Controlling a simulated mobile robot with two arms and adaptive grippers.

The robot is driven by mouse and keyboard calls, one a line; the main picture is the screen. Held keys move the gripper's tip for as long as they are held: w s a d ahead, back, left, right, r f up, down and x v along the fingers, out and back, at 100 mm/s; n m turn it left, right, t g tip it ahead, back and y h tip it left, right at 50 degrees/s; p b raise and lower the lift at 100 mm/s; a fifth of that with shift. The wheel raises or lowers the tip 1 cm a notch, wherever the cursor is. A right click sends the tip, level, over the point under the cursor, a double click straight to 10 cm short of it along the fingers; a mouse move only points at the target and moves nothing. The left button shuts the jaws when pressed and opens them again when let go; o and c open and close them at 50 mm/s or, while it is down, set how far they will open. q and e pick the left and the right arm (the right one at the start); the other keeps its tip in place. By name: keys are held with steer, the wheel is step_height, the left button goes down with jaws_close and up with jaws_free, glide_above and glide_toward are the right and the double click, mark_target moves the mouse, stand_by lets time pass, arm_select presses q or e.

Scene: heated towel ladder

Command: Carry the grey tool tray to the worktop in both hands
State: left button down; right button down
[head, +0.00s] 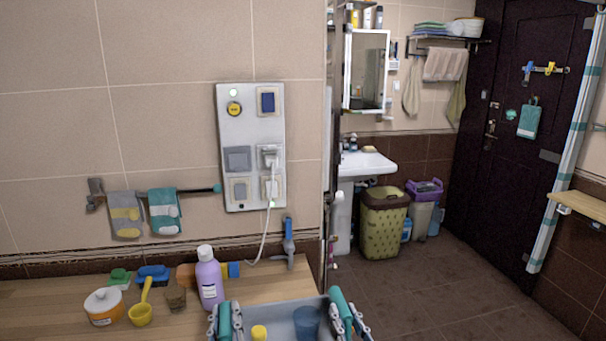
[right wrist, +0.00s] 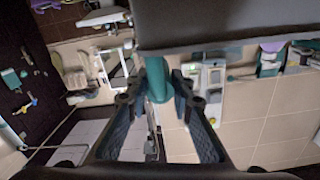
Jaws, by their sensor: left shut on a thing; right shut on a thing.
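The grey tool tray (head: 281,315) is at the bottom of the head view, cut off by the frame edge. A blue cup (head: 307,322) and a yellow-topped item (head: 259,333) are in it. My left gripper (head: 226,322) is shut on the teal handle at its left end. My right gripper (head: 347,316) is shut on the teal handle at its right end. In the right wrist view the fingers close around that handle (right wrist: 158,82), under the tray's dark side (right wrist: 215,22). The wooden worktop (head: 45,315) lies behind and left of the tray; whether they touch is hidden.
On the worktop stand a purple bottle (head: 209,279), a white-and-orange jar (head: 103,306), a yellow scoop (head: 141,312), a brown cup (head: 176,298) and sponges (head: 153,274). A cable hangs from the wall panel (head: 250,147).

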arm_select(q)
steer(key=shift+f, duration=0.25)
arm_select(e)
steer(key=shift+f, duration=0.2)
arm_select(q)
steer(key=shift+f, duration=0.65)
arm_select(e)
steer(key=shift+f, duration=0.7)
arm_select(q)
steer(key=shift+f, duration=0.2)
arm_select(e)
steer(key=shift+f, duration=0.2)
arm_select(q)
steer(key=c, duration=1.6)
jaws_free()
arm_select(e)
steer(key=shift+f, duration=0.1)
steer(key=c, duration=1.6)
jaws_free()
steer(key=shift+s+f, duration=0.1)
arm_select(q)
steer(key=o, duration=0.4)
arm_select(e)
steer(key=o, duration=0.5)
steer(key=shift+c, duration=0.2)
arm_select(q)
steer(key=shift+o, duration=0.2)
arm_select(e)
steer(key=c, duration=1.4)
